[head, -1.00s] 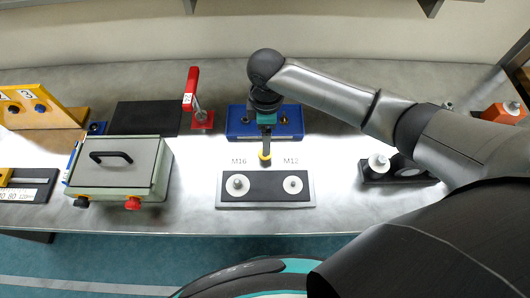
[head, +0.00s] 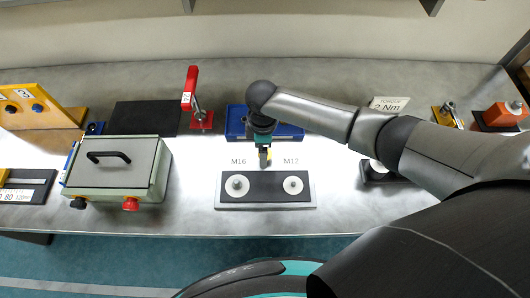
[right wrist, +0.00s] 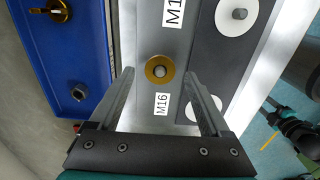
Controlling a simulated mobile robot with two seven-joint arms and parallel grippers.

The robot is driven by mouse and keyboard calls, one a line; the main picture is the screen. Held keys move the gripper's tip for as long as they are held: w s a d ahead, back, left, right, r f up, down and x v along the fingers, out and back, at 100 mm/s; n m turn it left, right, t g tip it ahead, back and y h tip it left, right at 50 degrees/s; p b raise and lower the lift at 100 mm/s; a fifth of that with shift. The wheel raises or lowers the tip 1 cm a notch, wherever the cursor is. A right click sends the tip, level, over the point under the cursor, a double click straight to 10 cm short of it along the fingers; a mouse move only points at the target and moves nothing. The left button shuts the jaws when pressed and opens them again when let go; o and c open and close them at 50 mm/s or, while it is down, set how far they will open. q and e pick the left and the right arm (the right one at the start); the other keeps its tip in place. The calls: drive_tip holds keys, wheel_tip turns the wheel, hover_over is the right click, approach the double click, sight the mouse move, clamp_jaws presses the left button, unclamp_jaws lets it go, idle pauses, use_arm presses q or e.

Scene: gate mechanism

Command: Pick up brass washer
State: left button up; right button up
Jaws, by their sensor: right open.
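The brass washer (right wrist: 159,69) shows in the right wrist view as a gold ring with a grey centre. It is on the bare metal strip between the blue tray and the dark board, by the M12 and M16 labels. My right gripper (right wrist: 159,76) is open, pointing down, with a fingertip on either side of the washer in that view. It does not look closed on it; the height gap is hard to judge. In the head view my right gripper (head: 264,160) largely hides the washer.
The blue tray (right wrist: 50,65) behind holds a brass part (right wrist: 60,9) and a grey nut (right wrist: 78,92). The dark board (head: 265,203) with two white discs lies in front. A green box (head: 118,172) and a red clamp (head: 191,88) stand left.

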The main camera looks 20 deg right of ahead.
drive_tip(key=shift+f, duration=0.25)
idle(0.5)
drive_tip(key=shift+c, duration=0.3)
clamp_jaws()
